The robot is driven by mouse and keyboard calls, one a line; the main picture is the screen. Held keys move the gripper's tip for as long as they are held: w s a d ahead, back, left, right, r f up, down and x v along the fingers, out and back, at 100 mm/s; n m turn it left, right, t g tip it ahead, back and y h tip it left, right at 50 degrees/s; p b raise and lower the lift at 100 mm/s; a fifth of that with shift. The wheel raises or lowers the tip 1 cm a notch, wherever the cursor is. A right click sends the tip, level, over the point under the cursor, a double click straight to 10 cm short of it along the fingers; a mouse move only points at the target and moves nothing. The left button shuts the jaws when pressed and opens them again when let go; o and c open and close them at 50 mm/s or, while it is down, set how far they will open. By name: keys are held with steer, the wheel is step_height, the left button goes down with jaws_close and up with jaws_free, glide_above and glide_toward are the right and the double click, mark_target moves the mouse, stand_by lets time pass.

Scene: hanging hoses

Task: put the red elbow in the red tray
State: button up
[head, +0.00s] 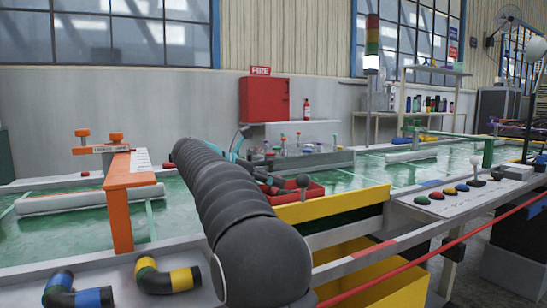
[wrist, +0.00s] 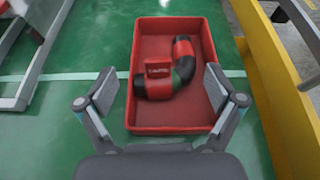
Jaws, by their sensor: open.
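The red elbow (wrist: 170,78) is a bent red pipe piece with black bands and a small printed label. In the wrist view it lies inside the red tray (wrist: 164,28), apart from my gripper. My gripper (wrist: 161,90) is open, with one finger on each side of the tray's near half and nothing held between them. In the head view the red tray (head: 313,192) shows on the green bench, partly hidden behind my arm.
A blue and black elbow (head: 75,290) and a yellow and black elbow (head: 167,279) lie on the near ledge. An orange stand (head: 128,190) rises at left. A yellow rail (head: 335,204) runs along the tray's near side.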

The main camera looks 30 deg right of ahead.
step_height(320, 180, up, 16)
steer(key=p, duration=0.7)
steer(key=shift+s+d, duration=0.3)
steer(key=shift+s, duration=0.05)
stand_by(0.6)
